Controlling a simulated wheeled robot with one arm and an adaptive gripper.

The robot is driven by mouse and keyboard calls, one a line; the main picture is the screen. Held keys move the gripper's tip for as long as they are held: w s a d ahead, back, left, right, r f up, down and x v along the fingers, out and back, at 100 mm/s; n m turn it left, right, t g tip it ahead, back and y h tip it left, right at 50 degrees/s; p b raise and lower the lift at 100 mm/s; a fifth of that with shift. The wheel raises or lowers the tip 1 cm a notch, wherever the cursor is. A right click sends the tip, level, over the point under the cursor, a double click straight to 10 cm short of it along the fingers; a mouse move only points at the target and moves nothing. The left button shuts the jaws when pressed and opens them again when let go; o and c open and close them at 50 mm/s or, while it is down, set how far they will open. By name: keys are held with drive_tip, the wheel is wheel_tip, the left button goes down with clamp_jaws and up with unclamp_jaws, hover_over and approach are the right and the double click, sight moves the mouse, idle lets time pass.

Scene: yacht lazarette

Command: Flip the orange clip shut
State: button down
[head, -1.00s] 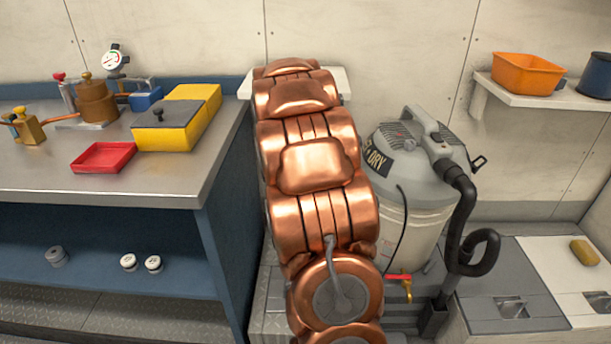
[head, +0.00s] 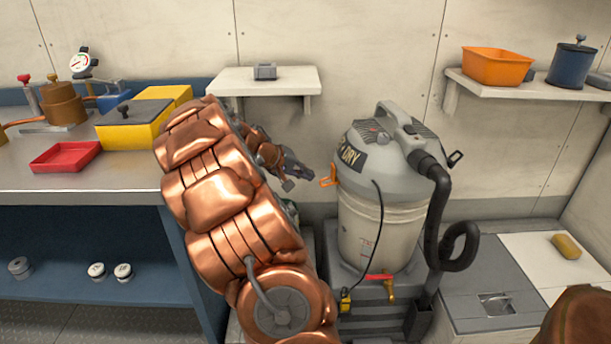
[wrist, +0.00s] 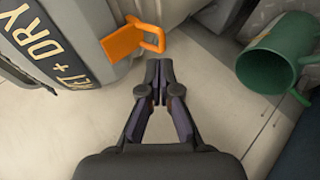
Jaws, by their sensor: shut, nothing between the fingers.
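The orange clip (head: 329,177) is on the left side of the grey wet-and-dry vacuum (head: 390,165), near the rim of its lid. In the head view it sticks out to the left from the body. In the wrist view the clip (wrist: 132,39) shows as an orange plate with an open loop pointing right, away from the vacuum wall. My gripper (head: 291,180) is just left of the clip in the head view. In the wrist view my gripper (wrist: 158,65) is shut and empty, its fingertips just below the loop with a small gap showing.
A green mug-like container (wrist: 268,62) is right of my gripper in the wrist view. A white wall shelf (head: 230,80) is above the arm. The blue workbench (head: 100,232) stands left, and a black hose (head: 440,205) hangs right of the vacuum.

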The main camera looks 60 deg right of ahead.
drive_tip(key=shift+r, duration=0.4)
drive_tip(key=v, duration=1.2)
idle(0.5)
